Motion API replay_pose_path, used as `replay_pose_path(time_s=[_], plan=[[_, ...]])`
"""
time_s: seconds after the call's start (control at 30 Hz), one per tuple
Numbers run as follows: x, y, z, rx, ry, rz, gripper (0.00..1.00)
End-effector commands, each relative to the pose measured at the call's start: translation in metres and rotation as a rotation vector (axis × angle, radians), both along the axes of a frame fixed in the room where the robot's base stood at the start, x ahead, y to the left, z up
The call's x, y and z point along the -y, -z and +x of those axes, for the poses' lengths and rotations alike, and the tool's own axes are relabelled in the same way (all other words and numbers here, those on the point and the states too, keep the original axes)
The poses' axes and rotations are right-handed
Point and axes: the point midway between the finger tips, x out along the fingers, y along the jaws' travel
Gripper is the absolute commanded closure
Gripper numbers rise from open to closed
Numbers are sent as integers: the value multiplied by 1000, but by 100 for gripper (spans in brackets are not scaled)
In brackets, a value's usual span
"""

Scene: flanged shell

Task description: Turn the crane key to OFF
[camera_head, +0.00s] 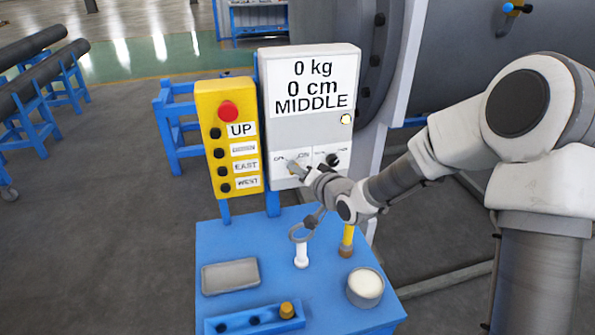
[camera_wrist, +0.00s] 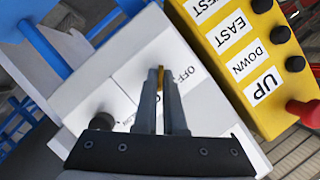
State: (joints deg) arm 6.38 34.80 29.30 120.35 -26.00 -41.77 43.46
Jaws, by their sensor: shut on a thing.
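The white crane control box (camera_head: 308,124) stands upright at the back of the blue table. Its display reads 0 kg, 0 cm, MIDDLE. My gripper (camera_head: 297,168) reaches its lower left part, beside the OFF label (camera_head: 279,157). In the wrist view my gripper (camera_wrist: 160,78) is shut on the brass-coloured crane key (camera_wrist: 161,71), which shows as a thin strip between the fingertips. The OFF label (camera_wrist: 183,76) lies just right of the fingers there. The fingers hide most of the key and part of the labels, so its exact angle is unclear.
A black knob (camera_head: 332,160) sits right of the key, below a pale lamp (camera_head: 346,119). A yellow button box (camera_head: 229,137) with a red button stands to the left. The blue table (camera_head: 310,265) holds a grey tray (camera_head: 230,276), a round can (camera_head: 365,288) and a blue rack (camera_head: 255,318).

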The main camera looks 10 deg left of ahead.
Motion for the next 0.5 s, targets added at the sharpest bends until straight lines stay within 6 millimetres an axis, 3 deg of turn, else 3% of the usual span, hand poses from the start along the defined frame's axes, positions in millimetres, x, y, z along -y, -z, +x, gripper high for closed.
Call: replay_pose_path(time_s=[0.5], plan=[[-3,5,-1,149,-2,-293,100]])
